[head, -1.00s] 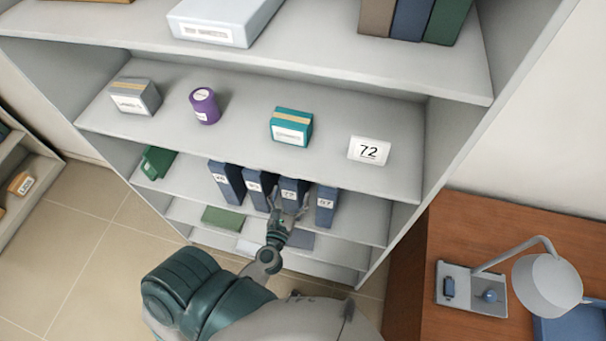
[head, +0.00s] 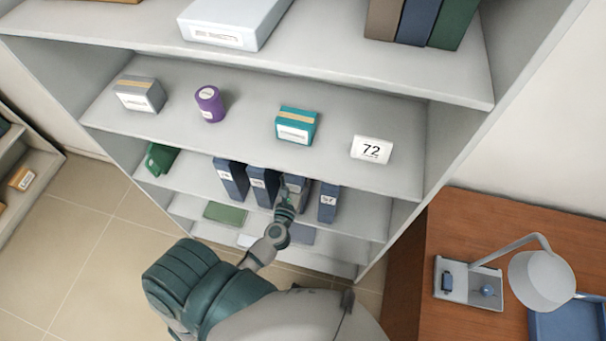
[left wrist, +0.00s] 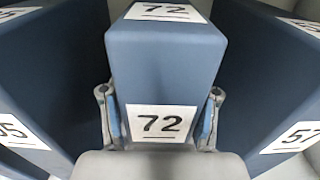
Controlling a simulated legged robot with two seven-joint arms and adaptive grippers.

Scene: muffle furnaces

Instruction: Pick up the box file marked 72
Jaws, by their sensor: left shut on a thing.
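The blue box file marked 72 (left wrist: 165,75) stands upright in the left wrist view, with a 72 label on its top and one on its front. My right gripper is not in view.
A blue file marked 57 (head: 328,203) stands close on the right. Other blue files (head: 232,178) stand on the left, one near the gripper (left wrist: 40,90). A shelf board (head: 300,165) lies above. A desk with a lamp (head: 540,280) is at the right.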

